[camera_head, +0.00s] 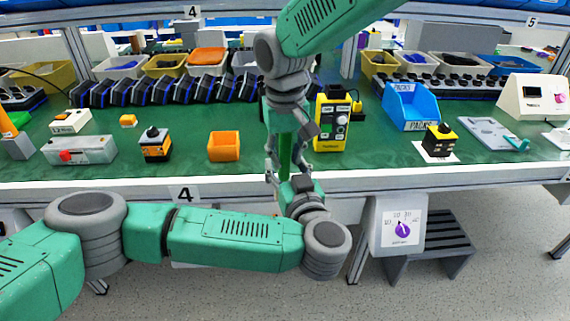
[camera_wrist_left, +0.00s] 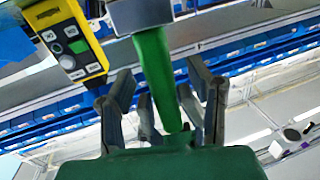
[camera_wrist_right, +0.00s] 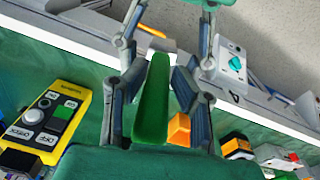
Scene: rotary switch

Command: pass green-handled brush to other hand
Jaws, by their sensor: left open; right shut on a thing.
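The brush's green handle (camera_head: 285,150) stands roughly upright between my two facing grippers in the head view. My right gripper (camera_head: 289,138) comes down from above and is shut on the brush. The handle also runs between its fingers in the right wrist view (camera_wrist_right: 153,105). My left gripper (camera_head: 287,170) points up from below and is open. In the left wrist view the handle (camera_wrist_left: 160,75) reaches down between its spread fingers, with gaps at the sides. The brush's bristles cannot be made out.
A yellow control box (camera_head: 332,120) stands close to the right of the grippers. An orange bin (camera_head: 224,146) lies to their left on the green bench. A blue bin (camera_head: 410,106) stands further right. A rotary-switch box (camera_head: 398,226) hangs below the bench edge.

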